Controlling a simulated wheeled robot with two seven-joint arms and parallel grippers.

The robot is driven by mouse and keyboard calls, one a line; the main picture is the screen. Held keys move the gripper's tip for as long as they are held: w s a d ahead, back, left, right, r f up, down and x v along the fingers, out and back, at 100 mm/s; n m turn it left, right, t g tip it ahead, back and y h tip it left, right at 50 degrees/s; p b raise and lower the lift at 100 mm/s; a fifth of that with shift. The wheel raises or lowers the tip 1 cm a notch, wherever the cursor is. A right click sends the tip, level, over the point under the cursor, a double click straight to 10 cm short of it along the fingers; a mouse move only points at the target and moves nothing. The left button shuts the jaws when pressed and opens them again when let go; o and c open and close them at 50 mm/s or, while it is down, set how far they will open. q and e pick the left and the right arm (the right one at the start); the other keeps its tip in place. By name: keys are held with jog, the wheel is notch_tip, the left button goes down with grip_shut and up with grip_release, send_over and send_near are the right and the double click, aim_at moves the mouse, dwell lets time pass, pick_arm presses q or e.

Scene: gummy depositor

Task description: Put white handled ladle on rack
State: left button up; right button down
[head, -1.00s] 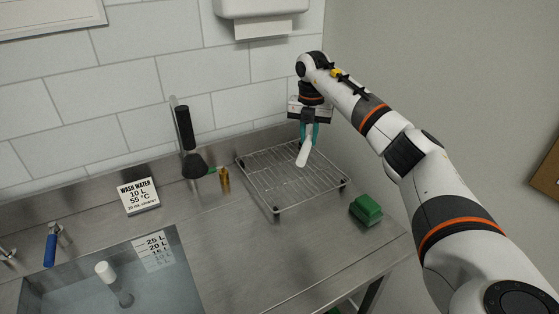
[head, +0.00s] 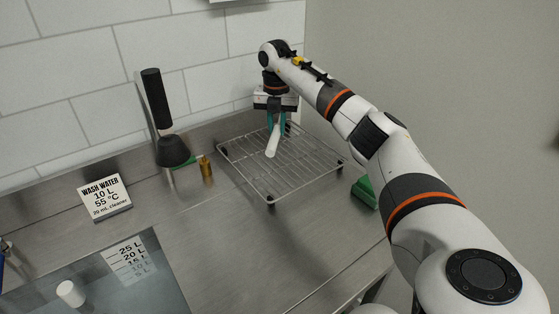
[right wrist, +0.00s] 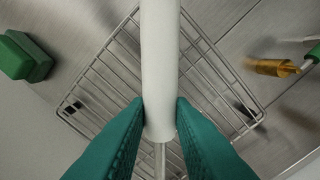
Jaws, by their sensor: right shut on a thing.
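My right gripper (head: 276,128) is shut on the white handle of the ladle (head: 272,143), over the back part of the wire rack (head: 290,195). In the right wrist view the white handle (right wrist: 160,60) runs between the teal fingertips (right wrist: 160,118), with a thin metal rod continuing below it. The ladle's bowl is hidden. The rack also shows behind the handle in the wrist view (right wrist: 100,72). I cannot tell whether the ladle touches the rack. My left gripper is out of view.
A green block (head: 364,192) lies right of the rack. A brass-coloured cylinder (head: 206,167) and a black-handled tool (head: 157,105) stand to its left. A wash water sign (head: 104,197) and a sink with a white cylinder (head: 70,293) are further left. The front counter is clear.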

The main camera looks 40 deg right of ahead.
jog(key=shift+w+f, duration=0.1)
jog(key=shift+f, duration=0.6)
jog(key=p, duration=0.1)
send_over(277, 166)
notch_tip(277, 166, down, 5)
jog(key=shift+a+r, duration=0.1)
jog(key=shift+f+p, duration=0.45)
jog(key=shift+f, duration=2)
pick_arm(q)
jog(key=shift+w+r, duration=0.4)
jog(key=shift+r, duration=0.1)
pick_arm(e)
jog(key=c, duration=1.3)
grip_release()
jog(key=shift+o, duration=0.2)
jog(key=shift+r, duration=0.1)
notch_tip(277, 166, up, 11)
jog(key=shift+a+b, duration=0.1)
jog(key=shift+b, duration=1.1)
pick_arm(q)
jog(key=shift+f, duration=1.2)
pick_arm(e)
jog(key=shift+s+r, duration=0.2)
jog(key=shift+r, duration=0.25)
